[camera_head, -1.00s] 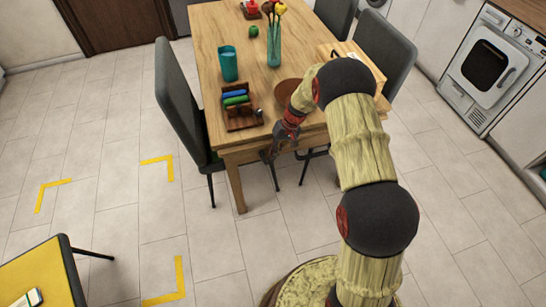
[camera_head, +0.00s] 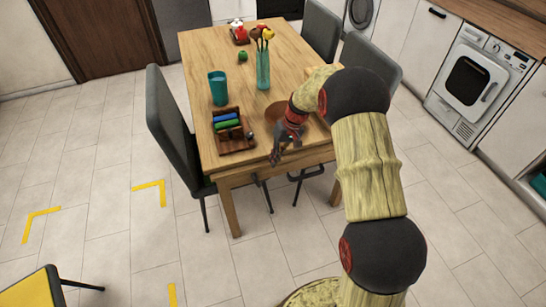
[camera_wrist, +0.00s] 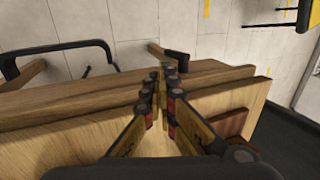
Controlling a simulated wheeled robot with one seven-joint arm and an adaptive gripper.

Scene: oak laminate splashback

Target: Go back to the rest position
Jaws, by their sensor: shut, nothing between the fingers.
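My gripper (camera_head: 275,158) shows in the head view at the near edge of the wooden table (camera_head: 205,150), pointing down and left. Its fingers are shut with nothing held. In the wrist view the closed fingertips (camera_wrist: 161,82) meet at the centre, in front of the table's wooden edge (camera_wrist: 90,95). Whether they touch the wood I cannot tell. My arm hides part of the table's right side.
The table bears a teal cup (camera_head: 218,88), a glass vase with flowers (camera_head: 263,70), a wooden rack (camera_head: 235,140) and a brown plate (camera_head: 276,112), partly behind my arm. Dark chairs (camera_head: 180,130) flank it. A yellow-topped piece (camera_head: 30,290) stands lower left.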

